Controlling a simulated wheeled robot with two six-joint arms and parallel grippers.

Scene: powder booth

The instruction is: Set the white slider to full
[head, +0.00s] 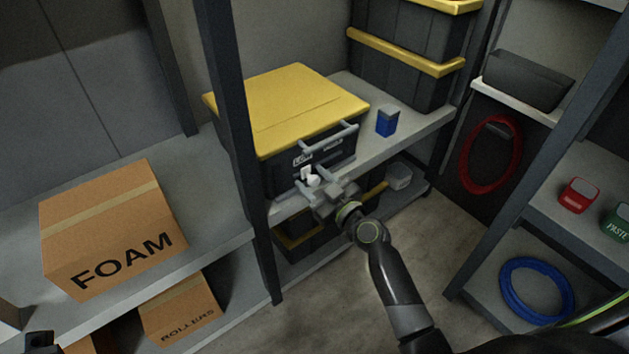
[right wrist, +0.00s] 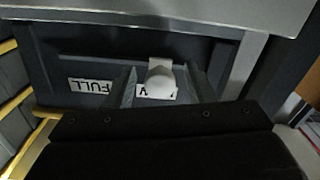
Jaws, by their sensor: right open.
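The white slider (head: 310,179) sticks out of the dark front of the yellow-lidded box (head: 290,100). In the right wrist view its white knob (right wrist: 161,80) stands in front of a partly covered label (right wrist: 143,92). The FULL label (right wrist: 90,86) is upside down there, to the left of the knob. My right gripper (head: 322,188) is open at the slider. In the right wrist view its fingers (right wrist: 160,88) stand on either side of the knob, with small gaps showing. A dark piece at the bottom left of the head view (head: 40,342) looks like my left gripper; its jaws are unclear.
A grey bar handle (head: 345,135) juts from the box front. A blue container (head: 387,121) stands right of it. A FOAM carton (head: 110,225) sits on the left shelf. The floor (head: 430,220) is open.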

